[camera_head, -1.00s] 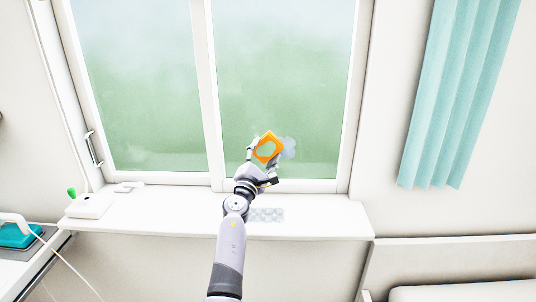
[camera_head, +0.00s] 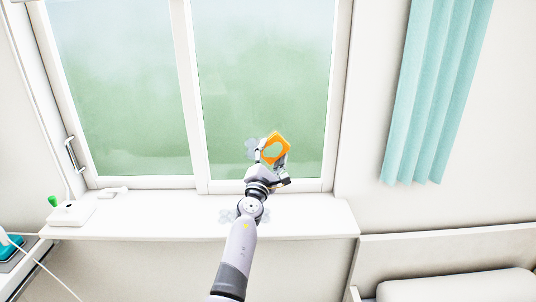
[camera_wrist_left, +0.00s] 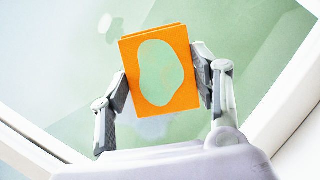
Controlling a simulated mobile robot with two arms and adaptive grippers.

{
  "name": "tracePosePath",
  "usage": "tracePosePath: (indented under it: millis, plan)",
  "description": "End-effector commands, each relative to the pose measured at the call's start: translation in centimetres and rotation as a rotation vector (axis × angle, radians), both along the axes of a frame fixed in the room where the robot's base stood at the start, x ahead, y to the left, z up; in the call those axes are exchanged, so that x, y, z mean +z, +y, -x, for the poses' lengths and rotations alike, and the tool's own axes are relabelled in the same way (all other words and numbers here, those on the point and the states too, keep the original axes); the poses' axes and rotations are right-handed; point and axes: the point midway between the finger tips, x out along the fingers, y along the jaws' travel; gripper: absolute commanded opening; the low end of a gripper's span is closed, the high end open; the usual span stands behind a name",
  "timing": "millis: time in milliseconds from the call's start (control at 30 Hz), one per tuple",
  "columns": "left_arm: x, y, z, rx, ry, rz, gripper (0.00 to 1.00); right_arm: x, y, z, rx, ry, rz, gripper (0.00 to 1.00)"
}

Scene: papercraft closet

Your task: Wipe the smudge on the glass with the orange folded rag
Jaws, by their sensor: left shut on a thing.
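The orange folded rag (camera_head: 285,147), with a pale green blob shape on its face, is held in my left gripper (camera_head: 273,158) in front of the right window pane. In the left wrist view the rag (camera_wrist_left: 128,62) sits upright between the two fingers of my left gripper (camera_wrist_left: 160,85). A pale grey smudge (camera_head: 251,148) shows on the glass (camera_head: 265,80), just left of the rag; the rag and gripper may hide part of it. I cannot tell whether the rag touches the glass. My right gripper is not in view.
The white sill (camera_head: 310,217) runs below the window, with a faint patterned patch (camera_head: 232,216) near my left arm. A white box with a green knob (camera_head: 70,213) stands at its left end. A teal curtain (camera_head: 435,90) hangs at right, above a cushioned surface (camera_head: 455,288).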

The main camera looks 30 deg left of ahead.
Motion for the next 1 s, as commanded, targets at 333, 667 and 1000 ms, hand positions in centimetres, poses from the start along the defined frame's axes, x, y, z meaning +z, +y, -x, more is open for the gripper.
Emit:
tracePosePath:
  millis: [333, 667, 1000]
  plan:
    - [0.0, -0.3, -0.3, 0.001, 0.001, -0.003, 0.24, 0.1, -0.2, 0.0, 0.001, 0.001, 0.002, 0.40]
    - [0.1, 2.1, 1.1, 0.002, 0.002, -0.003, 0.24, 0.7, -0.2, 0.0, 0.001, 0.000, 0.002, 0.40]
    - [0.1, 3.4, 1.9, 0.003, 0.001, -0.003, 0.24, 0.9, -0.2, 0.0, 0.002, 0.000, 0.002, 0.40]
